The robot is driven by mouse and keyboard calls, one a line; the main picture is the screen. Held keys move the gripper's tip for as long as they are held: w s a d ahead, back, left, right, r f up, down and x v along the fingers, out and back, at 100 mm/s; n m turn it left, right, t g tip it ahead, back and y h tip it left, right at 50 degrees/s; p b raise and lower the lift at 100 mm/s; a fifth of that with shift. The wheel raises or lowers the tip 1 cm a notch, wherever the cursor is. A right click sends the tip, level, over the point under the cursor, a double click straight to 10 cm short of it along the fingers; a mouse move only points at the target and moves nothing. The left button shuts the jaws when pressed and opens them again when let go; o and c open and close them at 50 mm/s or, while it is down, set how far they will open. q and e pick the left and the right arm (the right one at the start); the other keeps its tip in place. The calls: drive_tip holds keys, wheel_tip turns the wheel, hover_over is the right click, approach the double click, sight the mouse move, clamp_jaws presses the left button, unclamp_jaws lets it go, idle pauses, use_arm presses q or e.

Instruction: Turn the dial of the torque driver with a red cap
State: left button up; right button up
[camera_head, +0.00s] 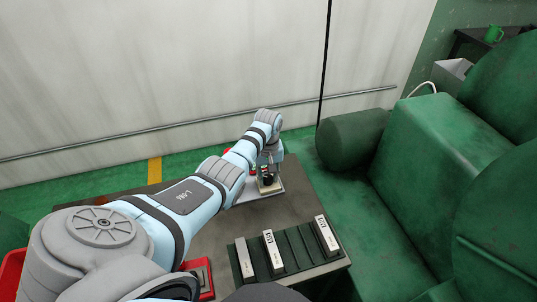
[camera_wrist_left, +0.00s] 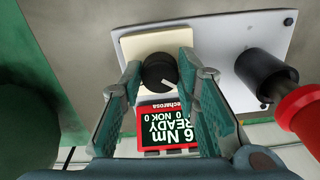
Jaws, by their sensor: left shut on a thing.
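In the left wrist view a black round dial (camera_wrist_left: 160,72) with a white pointer mark sits on a cream block (camera_wrist_left: 148,42). A red-framed display (camera_wrist_left: 168,125) below it reads, upside down, 6 Nm, READY and NOK 0. My left gripper (camera_wrist_left: 162,66) has its teal fingers on either side of the dial, shut on it. A black cylinder with a red cap (camera_wrist_left: 302,108) stands to the right on the pale plate (camera_wrist_left: 222,40). In the head view my left gripper (camera_head: 268,158) is over the device at the table's far end and partly hides it. My right gripper is out of view.
A dark green rack (camera_head: 292,246) with several pale labelled bars lies on the table (camera_head: 215,240). A red tray (camera_head: 207,290) is at the near left. A large green machine (camera_head: 440,150) stands to the right; a pale wall (camera_head: 150,70) is behind.

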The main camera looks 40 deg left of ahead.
sight(268, 177)
use_arm(q)
drive_tip(key=m+p, duration=0.1)
drive_tip(key=m, duration=0.3)
drive_tip(key=shift+r+p, duration=0.1)
drive_tip(key=shift+p, duration=0.2)
drive_tip(key=m, duration=0.3)
drive_tip(key=shift+m+p, duration=0.45)
drive_tip(key=shift+m, duration=1.15)
drive_tip(key=o, duration=1.2)
drive_tip(key=shift+c, duration=0.2)
wheel_tip(268, 177, up, 12)
